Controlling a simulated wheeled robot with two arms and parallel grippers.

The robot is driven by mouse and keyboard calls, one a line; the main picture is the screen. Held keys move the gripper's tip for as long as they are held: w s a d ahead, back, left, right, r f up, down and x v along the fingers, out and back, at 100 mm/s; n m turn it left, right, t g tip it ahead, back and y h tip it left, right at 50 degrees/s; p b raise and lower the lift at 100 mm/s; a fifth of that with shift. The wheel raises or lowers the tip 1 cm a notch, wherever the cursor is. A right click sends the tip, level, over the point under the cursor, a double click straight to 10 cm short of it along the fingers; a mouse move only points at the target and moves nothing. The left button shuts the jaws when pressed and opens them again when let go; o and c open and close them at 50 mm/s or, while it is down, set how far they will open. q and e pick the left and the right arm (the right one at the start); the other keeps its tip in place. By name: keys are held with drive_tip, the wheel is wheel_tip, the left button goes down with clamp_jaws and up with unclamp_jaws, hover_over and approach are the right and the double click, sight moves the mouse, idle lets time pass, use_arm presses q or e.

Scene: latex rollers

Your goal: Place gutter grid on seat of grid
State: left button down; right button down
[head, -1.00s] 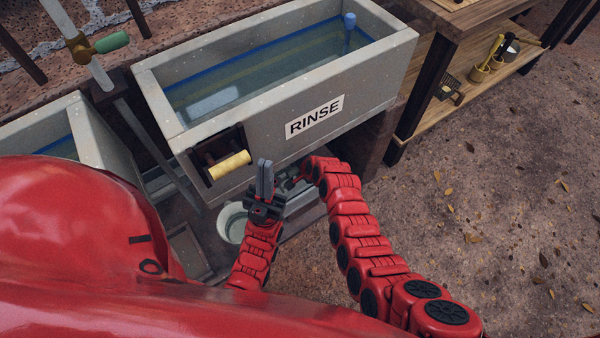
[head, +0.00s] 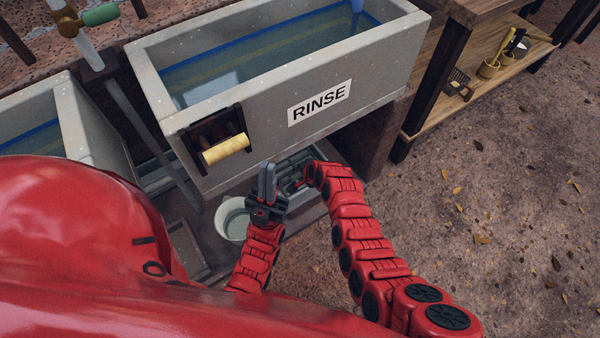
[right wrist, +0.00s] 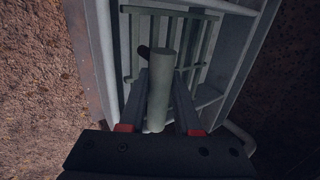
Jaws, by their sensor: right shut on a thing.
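The gutter grid (right wrist: 197,50) is a grey barred frame with a round upright post (right wrist: 161,85). My right gripper (right wrist: 162,88) is shut on this post, with one finger on each side. In the head view, grey bars of the grid (head: 291,168) show below the rinse basin, partly hidden by my right wrist. The grey channel (right wrist: 236,60) around and under the grid appears to be its seat. I cannot tell whether the grid rests in it or hangs just above. My left gripper (head: 267,183) points up beside it, fingers together and empty.
The stone RINSE basin (head: 330,125) stands above and behind the channel. A yellow roller (head: 226,149) sits on its front. A pale bucket (head: 233,219) stands left of my left gripper. Open ground (head: 480,200) lies to the right, beside a wooden shelf (head: 480,85).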

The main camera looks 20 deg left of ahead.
drive_tip(key=shift+f+b, duration=0.4)
drive_tip(key=shift+f, duration=0.1)
drive_tip(key=c, duration=0.5)
unclamp_jaws()
drive_tip(key=shift+c, duration=0.2)
drive_tip(key=shift+r, duration=0.1)
drive_tip(key=shift+s+d+r+p, duration=0.25)
drive_tip(key=shift+r+p, duration=0.15)
drive_tip(key=shift+r, duration=0.1)
drive_tip(key=p+v, duration=0.3)
drive_tip(key=v, duration=1.3)
drive_tip(key=shift+p, duration=0.4)
drive_tip(key=shift+d, duration=0.1)
